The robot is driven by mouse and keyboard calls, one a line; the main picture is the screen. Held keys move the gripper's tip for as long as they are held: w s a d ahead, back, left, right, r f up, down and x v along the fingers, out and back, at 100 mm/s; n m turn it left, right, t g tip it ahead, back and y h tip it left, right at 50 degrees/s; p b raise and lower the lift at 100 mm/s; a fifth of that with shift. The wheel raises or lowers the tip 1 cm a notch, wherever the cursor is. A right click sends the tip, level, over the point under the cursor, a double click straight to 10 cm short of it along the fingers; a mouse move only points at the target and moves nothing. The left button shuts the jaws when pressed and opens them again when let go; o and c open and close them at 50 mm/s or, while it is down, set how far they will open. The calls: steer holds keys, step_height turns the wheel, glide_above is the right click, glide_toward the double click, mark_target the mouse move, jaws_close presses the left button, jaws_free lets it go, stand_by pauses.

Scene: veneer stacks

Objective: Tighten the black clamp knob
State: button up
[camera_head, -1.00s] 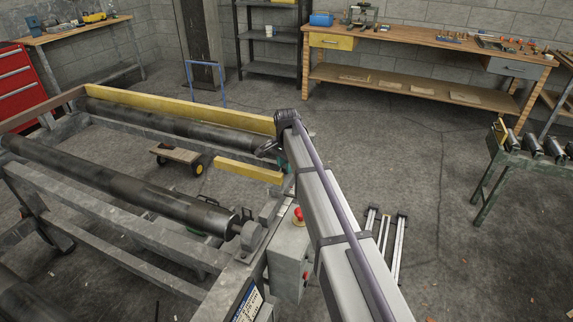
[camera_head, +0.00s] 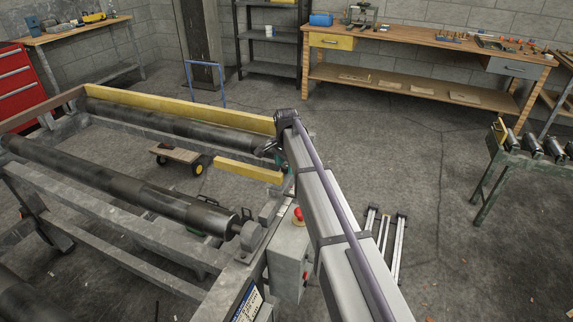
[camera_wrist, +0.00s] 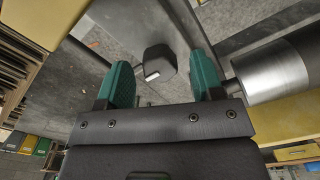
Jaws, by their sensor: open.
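The black clamp knob (camera_wrist: 155,62) shows in the wrist view as a dark block with a small white mark on its near face. It sits on a thin rod, against a grey metal surface. My gripper (camera_wrist: 163,68) has two teal fingers, one on each side of the knob in the picture, with clear gaps between. The jaws are open and hold nothing; I cannot tell how far ahead of the fingertips the knob lies. In the head view my arm hides most of the gripper, and I cannot make out the knob there.
A bright metal roller end (camera_wrist: 270,75) is close to the right finger in the wrist view. In the head view, dark rollers (camera_head: 120,185) lie in a grey frame left of my arm. A control box with a red button (camera_head: 298,214) stands beside the arm.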

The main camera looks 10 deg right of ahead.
mark_target(286, 166)
step_height(286, 166, up, 11)
steer(key=p, duration=1)
steer(key=shift+p, duration=0.4)
steer(key=shift+f, duration=0.1)
steer(key=s+n, duration=1.2)
steer(key=s, duration=2.1)
steer(key=shift+s, duration=0.1)
